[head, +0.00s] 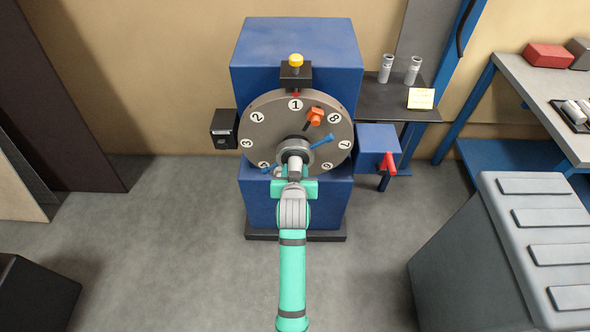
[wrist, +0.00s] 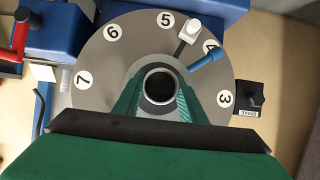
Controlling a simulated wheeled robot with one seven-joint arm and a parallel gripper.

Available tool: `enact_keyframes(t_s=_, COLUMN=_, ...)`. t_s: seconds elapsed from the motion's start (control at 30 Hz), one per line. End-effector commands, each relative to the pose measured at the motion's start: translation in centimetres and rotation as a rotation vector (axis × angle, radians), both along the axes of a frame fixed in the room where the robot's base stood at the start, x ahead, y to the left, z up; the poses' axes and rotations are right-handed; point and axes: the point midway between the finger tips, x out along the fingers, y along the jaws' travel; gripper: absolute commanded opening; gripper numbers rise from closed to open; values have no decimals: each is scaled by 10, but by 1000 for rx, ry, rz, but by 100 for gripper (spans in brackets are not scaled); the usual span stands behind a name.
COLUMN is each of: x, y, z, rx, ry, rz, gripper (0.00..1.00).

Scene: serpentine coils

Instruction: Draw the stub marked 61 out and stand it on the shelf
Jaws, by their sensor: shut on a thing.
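My gripper (head: 294,182) is at the middle of a round grey dial (head: 262,112) on the front of a blue cabinet. Its green fingers (wrist: 158,98) are shut on the sides of a grey, hollow-ended tubular stub (wrist: 158,73) at the dial's hub. The stub also shows in the head view (head: 295,164), pointing out of the hub towards my gripper. I cannot read a number on it, nor tell how deep it sits. The dark shelf (head: 385,98) is right of the cabinet. Two grey stubs (head: 386,68) (head: 412,71) stand upright on it.
The dial carries an orange knob (head: 315,116) and a blue lever (head: 322,141). A blue box with a red handle (head: 388,162) is below the shelf. A grey ribbed case (head: 510,250) stands front right.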

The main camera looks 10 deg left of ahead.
Motion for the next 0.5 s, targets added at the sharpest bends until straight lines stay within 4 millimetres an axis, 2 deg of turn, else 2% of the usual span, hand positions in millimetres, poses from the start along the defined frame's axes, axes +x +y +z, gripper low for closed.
enact_keyframes(t_s=0.5, x=-21, y=-3, z=1, rx=0, ry=-2, rz=0, gripper=2)
